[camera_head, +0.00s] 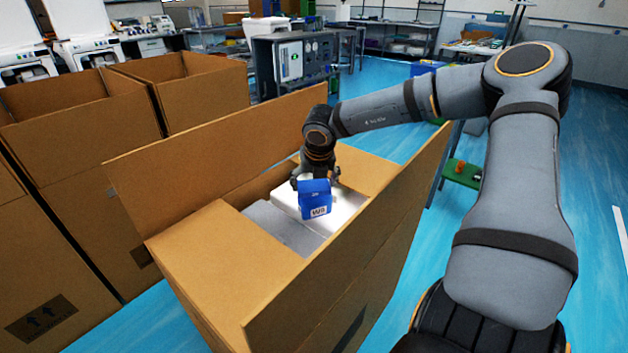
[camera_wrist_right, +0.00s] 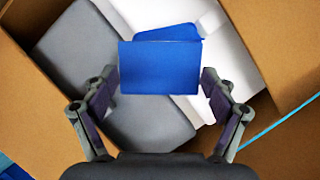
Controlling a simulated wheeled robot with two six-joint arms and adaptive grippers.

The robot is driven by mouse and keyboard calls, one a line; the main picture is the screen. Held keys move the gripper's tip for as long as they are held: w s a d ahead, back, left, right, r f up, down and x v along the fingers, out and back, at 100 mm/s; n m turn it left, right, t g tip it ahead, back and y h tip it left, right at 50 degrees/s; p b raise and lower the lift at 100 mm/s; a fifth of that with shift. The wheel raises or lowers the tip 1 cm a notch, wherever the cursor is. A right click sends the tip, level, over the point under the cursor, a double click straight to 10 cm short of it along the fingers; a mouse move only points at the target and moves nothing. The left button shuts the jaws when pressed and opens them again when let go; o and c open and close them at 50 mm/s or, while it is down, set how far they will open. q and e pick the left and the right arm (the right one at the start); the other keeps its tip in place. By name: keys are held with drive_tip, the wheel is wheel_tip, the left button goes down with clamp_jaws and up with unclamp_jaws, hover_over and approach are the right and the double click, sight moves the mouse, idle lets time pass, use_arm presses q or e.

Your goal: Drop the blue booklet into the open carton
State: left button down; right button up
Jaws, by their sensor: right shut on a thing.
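The blue booklet (camera_head: 314,197) is in my right gripper (camera_head: 316,180), above the opening of the open carton (camera_head: 205,242). The carton's flaps stand open around the opening. My left gripper does not show.
Other open brown cartons (camera_head: 195,95) stand at the left. A dark cabinet (camera_head: 292,62) and shelves are behind. A green step (camera_head: 462,173) is right of the carton. Blue floor (camera_head: 385,78) is clear beyond it.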

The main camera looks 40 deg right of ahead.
drive_tip(key=o, duration=1.1)
